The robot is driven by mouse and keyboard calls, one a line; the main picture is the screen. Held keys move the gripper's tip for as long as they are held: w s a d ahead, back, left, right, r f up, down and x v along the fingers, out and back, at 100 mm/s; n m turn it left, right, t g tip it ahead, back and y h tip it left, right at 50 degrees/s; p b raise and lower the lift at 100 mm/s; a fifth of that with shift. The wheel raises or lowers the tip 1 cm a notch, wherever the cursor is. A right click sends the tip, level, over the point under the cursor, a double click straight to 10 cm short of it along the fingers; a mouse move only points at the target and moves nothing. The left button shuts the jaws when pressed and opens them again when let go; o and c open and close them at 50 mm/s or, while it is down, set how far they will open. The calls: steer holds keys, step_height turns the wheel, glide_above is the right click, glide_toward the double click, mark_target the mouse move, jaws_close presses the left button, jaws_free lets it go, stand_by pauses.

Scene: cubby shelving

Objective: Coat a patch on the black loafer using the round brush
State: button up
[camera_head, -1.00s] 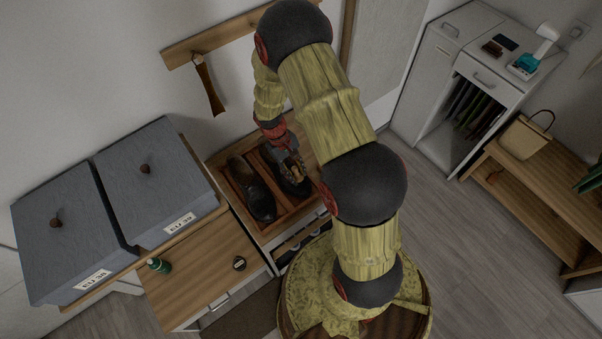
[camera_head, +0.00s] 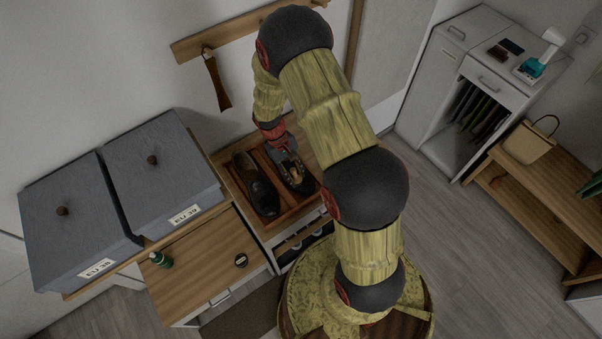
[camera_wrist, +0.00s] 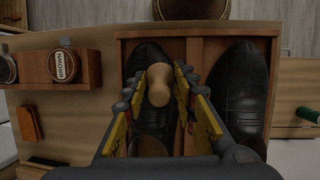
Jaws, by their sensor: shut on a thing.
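Two black shoes lie side by side in a wooden tray (camera_wrist: 199,32). One shoe (camera_head: 295,174) is under my gripper (camera_head: 282,146) and shows on the left in the wrist view (camera_wrist: 146,54). My gripper (camera_wrist: 160,82) is shut on the round brush (camera_wrist: 158,84), whose pale wooden rounded end shows between the fingers. The brush's bristles are hidden, so contact with the shoe cannot be told.
A round labelled tin (camera_wrist: 64,66) and an orange block (camera_wrist: 28,122) lie beside the tray. Grey boxes (camera_head: 75,225) stand behind. A shoehorn (camera_head: 217,84) hangs on the wall.

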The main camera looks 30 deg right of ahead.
mark_target(291, 169)
steer(key=shift+a+f, duration=0.15)
steer(key=shift+a, duration=0.55)
steer(key=r+p, duration=0.1)
steer(key=r, duration=0.1)
steer(key=r+p, duration=0.1)
steer(key=r, duration=0.1)
steer(key=shift+s+d, duration=0.1)
steer(key=shift+d, duration=0.1)
steer(key=shift+w+a+r+p, duration=0.1)
steer(key=shift+w+r+p, duration=0.1)
steer(key=shift+r+p, duration=0.35)
steer(key=shift+s+a+r+p, duration=0.1)
steer(key=shift+r+p, duration=0.2)
steer(key=shift+r, duration=0.6)
steer(key=shift+d+r+p, duration=0.25)
steer(key=shift+r+p, duration=0.2)
steer(key=shift+r, duration=0.3)
steer(key=shift+a+f+b, duration=0.1)
steer(key=shift+f+b, duration=0.05)
steer(key=shift+b, duration=0.15)
